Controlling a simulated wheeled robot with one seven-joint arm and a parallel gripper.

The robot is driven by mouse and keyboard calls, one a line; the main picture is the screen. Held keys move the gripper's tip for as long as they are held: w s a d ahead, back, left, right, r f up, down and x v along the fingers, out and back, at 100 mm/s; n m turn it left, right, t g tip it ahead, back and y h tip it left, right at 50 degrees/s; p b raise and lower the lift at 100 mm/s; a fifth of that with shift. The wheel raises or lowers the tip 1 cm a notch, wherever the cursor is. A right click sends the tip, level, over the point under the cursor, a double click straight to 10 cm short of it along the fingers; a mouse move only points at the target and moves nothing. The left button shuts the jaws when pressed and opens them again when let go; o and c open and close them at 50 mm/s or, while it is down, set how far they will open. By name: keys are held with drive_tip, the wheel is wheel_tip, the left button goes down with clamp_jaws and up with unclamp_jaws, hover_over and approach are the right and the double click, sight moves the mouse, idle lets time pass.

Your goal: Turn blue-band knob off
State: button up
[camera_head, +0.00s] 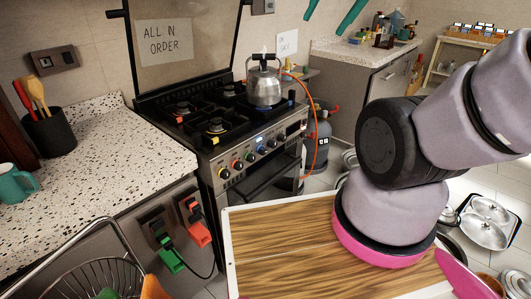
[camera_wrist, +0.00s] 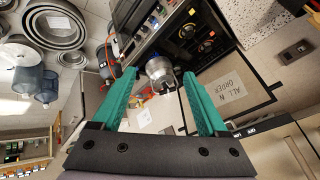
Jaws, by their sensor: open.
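The stove (camera_head: 245,125) stands left of centre in the head view, with a row of knobs with coloured bands along its front panel. One knob near the middle of the row (camera_head: 260,149) looks blue-banded, but it is too small to be sure, and its setting cannot be read. My gripper (camera_head: 322,26) is at the top of the head view, its teal fingers apart and empty, away from the knobs. In the wrist view my gripper (camera_wrist: 158,73) is open, with the kettle (camera_wrist: 159,69) showing beyond its fingertips. The stove front also shows in the wrist view (camera_wrist: 150,40).
A steel kettle (camera_head: 264,84) stands on the stove's right side. An orange hose (camera_head: 314,120) runs to a gas cylinder (camera_head: 318,140) beside it. A speckled counter (camera_head: 100,150) adjoins the left side. A wooden-topped surface (camera_head: 290,255) lies in front. Pans (camera_head: 487,222) lie at right.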

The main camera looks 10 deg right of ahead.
drive_tip(key=w+a+f+m+g+y, duration=0.3)
drive_tip(key=w+f+m+g, duration=0.3)
drive_tip(key=w+f+m, duration=0.45)
drive_tip(key=m+t+y, duration=0.5)
drive_tip(key=m+y, duration=0.5)
drive_tip(key=m, duration=1.4)
approach(264, 152)
drive_tip(key=s+a+r, duration=0.2)
drive_tip(key=s+r, duration=0.1)
drive_tip(key=r, duration=0.3)
drive_tip(key=s+a+r, duration=0.2)
drive_tip(key=s+r, duration=0.1)
drive_tip(key=r, duration=0.4)
wheel_tip(264, 152, down, 15)
drive_tip(key=d+m+t+h, duration=0.3)
drive_tip(key=m+t, duration=0.5)
drive_tip(key=m, duration=0.9)
drive_tip(key=shift+h, duration=0.7)
drive_tip(key=x, duration=1.2)
drive_tip(key=shift+a+r, duration=0.2)
drive_tip(key=shift+r, duration=0.2)
drive_tip(key=shift+s, duration=0.1)
clamp_jaws()
